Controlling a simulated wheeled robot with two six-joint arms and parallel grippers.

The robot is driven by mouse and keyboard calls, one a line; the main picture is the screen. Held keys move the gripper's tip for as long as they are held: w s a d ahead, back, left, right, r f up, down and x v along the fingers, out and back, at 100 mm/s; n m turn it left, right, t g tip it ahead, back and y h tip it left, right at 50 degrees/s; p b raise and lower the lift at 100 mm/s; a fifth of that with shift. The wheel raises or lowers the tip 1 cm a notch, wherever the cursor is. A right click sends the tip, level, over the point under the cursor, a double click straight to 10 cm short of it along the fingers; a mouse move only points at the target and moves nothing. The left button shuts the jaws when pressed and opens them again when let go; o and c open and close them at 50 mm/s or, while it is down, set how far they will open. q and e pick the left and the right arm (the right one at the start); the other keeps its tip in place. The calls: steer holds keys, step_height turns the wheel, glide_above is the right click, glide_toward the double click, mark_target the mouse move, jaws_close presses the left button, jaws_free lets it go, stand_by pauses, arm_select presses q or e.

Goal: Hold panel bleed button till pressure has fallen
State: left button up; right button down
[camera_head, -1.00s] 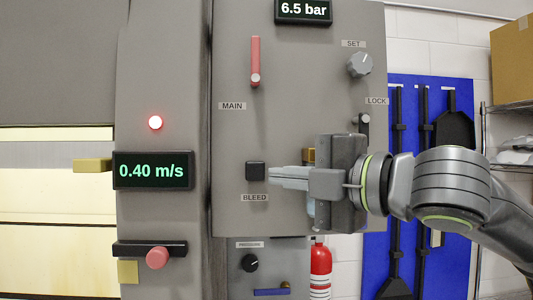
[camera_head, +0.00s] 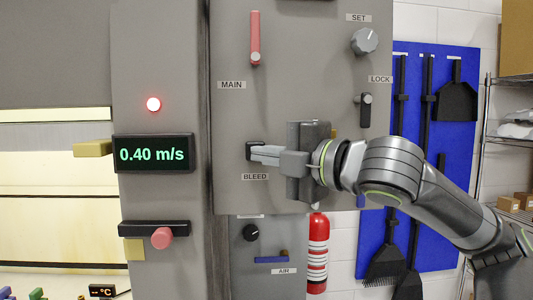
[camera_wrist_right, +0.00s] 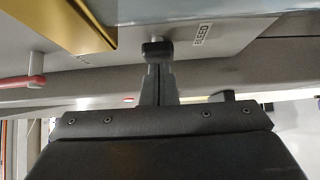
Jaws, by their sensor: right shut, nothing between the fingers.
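The black square bleed button (camera_head: 255,144) is on the grey panel (camera_head: 235,110), above the BLEED label (camera_head: 255,177). My right gripper (camera_head: 252,153) is shut and empty, with its fingertips at the button and partly covering it. In the right wrist view the closed fingertips (camera_wrist_right: 156,68) meet the dark button (camera_wrist_right: 157,50) and appear to touch it. I cannot tell how far the button is pushed in. The pressure readout is cut off above the head view, so its value is hidden. My left gripper is not in view.
A red MAIN lever (camera_head: 255,40), a SET knob (camera_head: 364,41) and a LOCK lever (camera_head: 365,110) share the panel. Left of it are a 0.40 m/s display (camera_head: 153,154) and a lit red lamp (camera_head: 153,104). A fire extinguisher (camera_head: 318,250) stands below.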

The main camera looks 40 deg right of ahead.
steer(key=shift+w+d+r+p, duration=0.25)
steer(key=shift+w+d+p, duration=0.2)
steer(key=shift+w, duration=0.15)
stand_by(2.1)
stand_by(1.0)
